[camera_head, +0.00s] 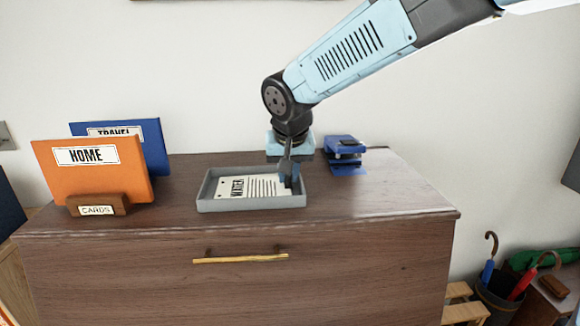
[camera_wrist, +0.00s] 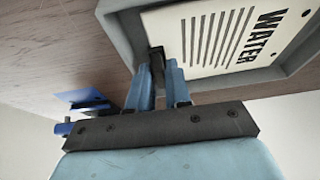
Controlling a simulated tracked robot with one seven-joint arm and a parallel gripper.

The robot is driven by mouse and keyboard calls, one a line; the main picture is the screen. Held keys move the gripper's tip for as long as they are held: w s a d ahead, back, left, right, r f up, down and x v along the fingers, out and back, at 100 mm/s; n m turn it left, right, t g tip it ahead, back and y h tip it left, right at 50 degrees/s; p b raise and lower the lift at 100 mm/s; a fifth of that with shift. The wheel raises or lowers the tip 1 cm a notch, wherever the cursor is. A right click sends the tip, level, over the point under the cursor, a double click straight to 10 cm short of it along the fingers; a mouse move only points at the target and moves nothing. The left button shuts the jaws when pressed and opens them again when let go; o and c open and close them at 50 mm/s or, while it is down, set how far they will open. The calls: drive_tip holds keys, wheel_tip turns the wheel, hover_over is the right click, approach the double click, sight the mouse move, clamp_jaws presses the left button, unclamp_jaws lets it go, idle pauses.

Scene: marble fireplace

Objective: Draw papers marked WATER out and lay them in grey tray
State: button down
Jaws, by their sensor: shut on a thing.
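The grey tray (camera_head: 250,204) stands on top of the dresser. A cream paper marked WATER (camera_head: 249,187) lies flat or nearly flat inside it; the wrist view shows its printed lines and title (camera_wrist: 222,38). My gripper (camera_head: 287,180) points down at the right end of the tray. I cannot tell whether the paper rests fully on the tray floor.
An orange HOME folder (camera_head: 95,178) and a blue TRAVEL folder (camera_head: 151,143) stand at the left, with a wooden CARDS holder (camera_head: 97,204) in front. A blue device (camera_head: 346,156) stands right of the tray. The dresser's front right top (camera_head: 400,200) is clear.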

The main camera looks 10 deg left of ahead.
drive_tip(key=shift+f, duration=0.1)
drive_tip(key=c, duration=1)
unclamp_jaws()
drive_tip(key=shift+r, duration=4.05)
